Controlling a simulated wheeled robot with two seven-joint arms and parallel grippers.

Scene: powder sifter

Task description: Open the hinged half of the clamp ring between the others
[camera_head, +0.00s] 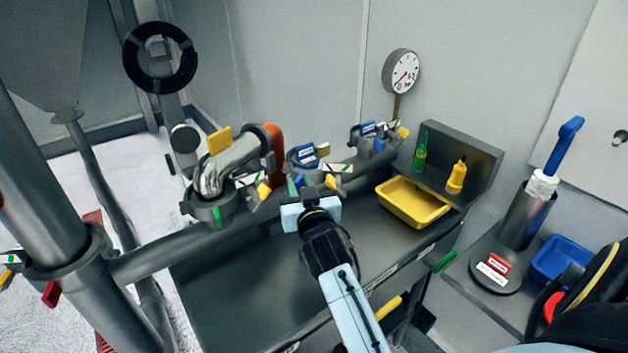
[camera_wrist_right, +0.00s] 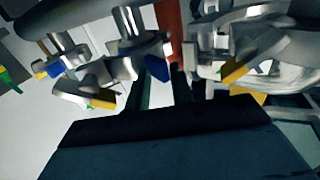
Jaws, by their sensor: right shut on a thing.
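Three metal clamp rings sit in a row along the pipe. The middle clamp ring (camera_head: 306,158) has a blue tagged part on top and a white, green and yellow part at its right. The left clamp ring (camera_head: 212,207) is below a curved metal elbow, and the right clamp ring (camera_head: 372,140) is farther back. My right gripper (camera_head: 311,188) reaches up to the near side of the middle ring, shut on part of it. In the right wrist view, the fingers (camera_wrist_right: 161,92) extend towards the middle ring (camera_wrist_right: 138,45) beside its blue tab (camera_wrist_right: 157,67). The exact grip is partly hidden.
A yellow tray (camera_head: 415,203), a green bottle (camera_head: 420,155) and a yellow bottle (camera_head: 457,177) stand right of the pipe. An orange-red part (camera_head: 272,152) is close left of the middle ring. The grey bench (camera_head: 235,275) below is largely bare.

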